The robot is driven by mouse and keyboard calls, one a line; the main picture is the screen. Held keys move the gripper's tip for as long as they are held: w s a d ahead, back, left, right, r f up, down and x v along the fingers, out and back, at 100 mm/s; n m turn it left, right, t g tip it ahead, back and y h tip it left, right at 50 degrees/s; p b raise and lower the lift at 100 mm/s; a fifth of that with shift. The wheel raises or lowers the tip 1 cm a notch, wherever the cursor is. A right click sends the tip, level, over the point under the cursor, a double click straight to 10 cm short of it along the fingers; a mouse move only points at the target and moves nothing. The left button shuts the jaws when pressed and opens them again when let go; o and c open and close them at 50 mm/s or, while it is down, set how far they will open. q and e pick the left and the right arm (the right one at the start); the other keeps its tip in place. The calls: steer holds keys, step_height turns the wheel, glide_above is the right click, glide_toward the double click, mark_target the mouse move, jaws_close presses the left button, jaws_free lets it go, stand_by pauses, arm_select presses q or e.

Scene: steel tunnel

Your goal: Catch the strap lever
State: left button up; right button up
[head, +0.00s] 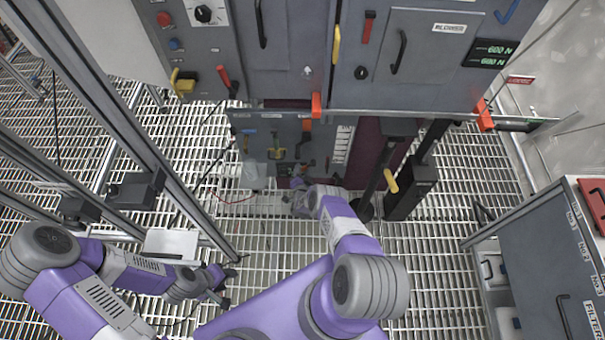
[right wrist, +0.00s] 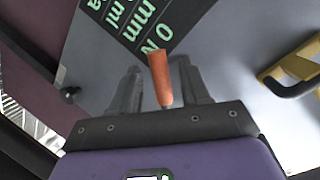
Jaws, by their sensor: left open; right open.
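An orange-red lever (right wrist: 160,78) stands between the two fingers of my right gripper (right wrist: 160,92) in the right wrist view. The gripper is open, with a gap on both sides of the lever. No label names it as the strap lever. In the head view my right gripper (head: 299,180) is small and reaches the low grey panel (head: 345,125), where an orange lever (head: 307,126) shows; I cannot tell if it is the same one. My left gripper (head: 222,287) is open and empty, low at the left over the grating.
A dark display (right wrist: 135,22) with green text lies behind the lever. A yellow handle (right wrist: 292,62) is to its right. In the head view a grey cabinet (head: 535,260) stands at the right and metal posts (head: 110,110) at the left. The grating floor (head: 440,260) between is mostly clear.

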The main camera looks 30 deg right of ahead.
steer(key=shift+c, duration=0.3)
jaws_close()
arm_select(q)
steer(key=shift+r, duration=0.15)
